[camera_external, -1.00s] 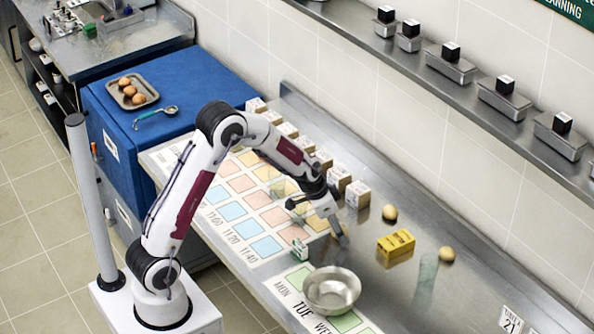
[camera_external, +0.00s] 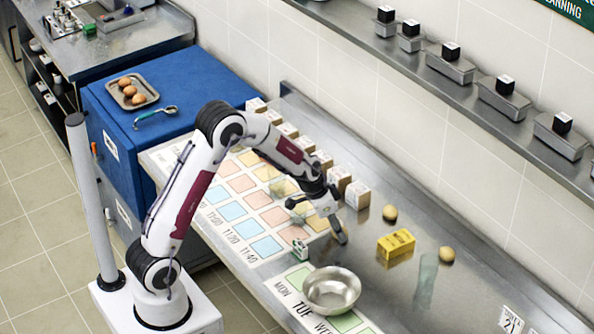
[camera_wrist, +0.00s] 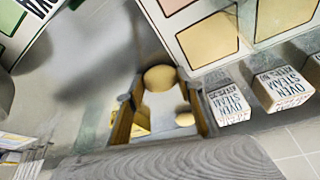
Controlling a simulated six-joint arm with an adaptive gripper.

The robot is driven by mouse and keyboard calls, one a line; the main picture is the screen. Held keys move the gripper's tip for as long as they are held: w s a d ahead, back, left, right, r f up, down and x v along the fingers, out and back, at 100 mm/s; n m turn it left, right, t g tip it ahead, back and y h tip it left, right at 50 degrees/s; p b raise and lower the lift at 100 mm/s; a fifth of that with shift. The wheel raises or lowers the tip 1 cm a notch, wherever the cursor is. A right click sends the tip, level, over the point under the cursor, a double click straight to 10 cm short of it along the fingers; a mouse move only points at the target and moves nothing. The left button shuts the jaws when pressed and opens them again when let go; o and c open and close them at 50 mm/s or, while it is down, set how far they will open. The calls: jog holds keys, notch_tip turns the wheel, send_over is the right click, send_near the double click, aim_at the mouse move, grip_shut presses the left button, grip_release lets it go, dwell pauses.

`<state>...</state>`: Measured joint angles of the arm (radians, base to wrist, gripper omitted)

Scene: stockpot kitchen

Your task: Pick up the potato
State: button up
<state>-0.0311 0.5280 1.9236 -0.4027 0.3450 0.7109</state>
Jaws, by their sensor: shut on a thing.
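My gripper (camera_wrist: 162,85) is shut on a round tan potato (camera_wrist: 160,78), which shows between its fingertips in the wrist view. In the external view my gripper (camera_external: 340,232) is low over the metal counter, just right of the coloured chart, and the held potato is hidden there. A second round tan item (camera_external: 389,213) lies on the counter right of my gripper. A third (camera_external: 447,254) lies farther right, beyond the yellow box.
A yellow box (camera_external: 396,244) and a clear glass (camera_external: 426,272) stand to the right. A metal bowl (camera_external: 331,290) stands in front, near a small green-and-white item (camera_external: 300,250). Several labelled boxes (camera_external: 357,195) line the chart's back edge.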

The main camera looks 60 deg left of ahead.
notch_tip(320, 180, up, 10)
dwell(0.6)
jog(key=shift+d+f, duration=0.1)
dwell(0.4)
jog(key=s+d+r+m+h, duration=0.1)
jog(key=s+d+r+m, duration=0.3)
jog(key=d, duration=0.8)
jog(key=s+d+r+m+g+h, duration=0.1)
jog(key=s+d+m, duration=0.4)
jog(key=s, duration=0.8)
jog(key=shift+s+d+r+g+h, duration=0.3)
jog(key=shift+d+g, duration=0.4)
jog(key=shift+d, duration=0.55)
jog(key=shift+f, duration=0.15)
